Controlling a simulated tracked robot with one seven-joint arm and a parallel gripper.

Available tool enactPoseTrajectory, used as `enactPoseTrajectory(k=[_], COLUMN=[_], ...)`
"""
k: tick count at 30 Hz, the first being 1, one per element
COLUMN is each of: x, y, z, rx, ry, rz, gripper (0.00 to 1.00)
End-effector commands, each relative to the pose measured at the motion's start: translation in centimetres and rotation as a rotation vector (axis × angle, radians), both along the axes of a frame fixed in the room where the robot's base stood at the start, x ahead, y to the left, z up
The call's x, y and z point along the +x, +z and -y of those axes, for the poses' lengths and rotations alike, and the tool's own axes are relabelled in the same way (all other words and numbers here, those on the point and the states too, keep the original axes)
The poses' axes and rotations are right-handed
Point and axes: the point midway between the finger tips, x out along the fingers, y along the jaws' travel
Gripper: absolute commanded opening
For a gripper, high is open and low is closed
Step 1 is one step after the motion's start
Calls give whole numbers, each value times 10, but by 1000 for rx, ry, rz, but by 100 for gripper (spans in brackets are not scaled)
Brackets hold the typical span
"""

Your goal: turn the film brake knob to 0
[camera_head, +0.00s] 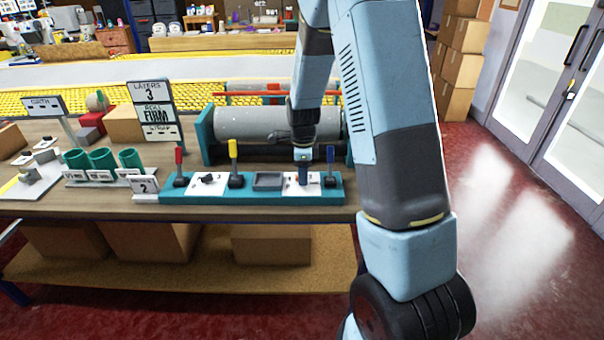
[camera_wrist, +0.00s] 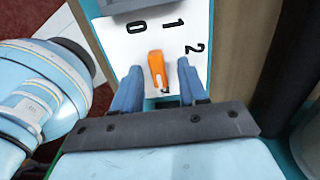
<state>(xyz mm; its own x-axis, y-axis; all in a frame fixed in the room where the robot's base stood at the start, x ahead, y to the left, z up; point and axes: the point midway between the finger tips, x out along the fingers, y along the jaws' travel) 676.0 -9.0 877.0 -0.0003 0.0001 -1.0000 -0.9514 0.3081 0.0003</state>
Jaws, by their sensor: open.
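The film brake knob is an orange bar-shaped knob (camera_wrist: 156,70) on a white dial plate (camera_wrist: 145,45) in the wrist view. The plate carries the digits 0, 1 and 2 beyond the knob, with 0 on the left and 2 on the right. Another mark at the knob's near end is partly hidden. My gripper (camera_wrist: 157,75) is open, with one blue finger on each side of the knob and visible gaps between. I cannot tell which end of the knob is its pointer. In the head view my gripper (camera_head: 304,172) points down over the teal control panel (camera_head: 258,199) and mostly hides the knob.
A red lever (camera_head: 179,166), a yellow lever (camera_head: 234,163) and a blue lever (camera_head: 330,167) stand on the panel, the blue one close to my gripper. A grey roller (camera_head: 250,122) lies behind. A sign (camera_head: 152,103) and green cups (camera_head: 103,159) stand left.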

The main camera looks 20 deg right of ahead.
Motion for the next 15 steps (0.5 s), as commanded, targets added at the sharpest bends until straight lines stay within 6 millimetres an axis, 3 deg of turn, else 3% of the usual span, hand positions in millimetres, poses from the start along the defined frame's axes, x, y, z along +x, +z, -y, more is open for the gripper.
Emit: enactPoseTrajectory(k=[15], x=[0], y=[0], z=[1], rx=[0], ry=[-1], rz=[1], gripper=[0])
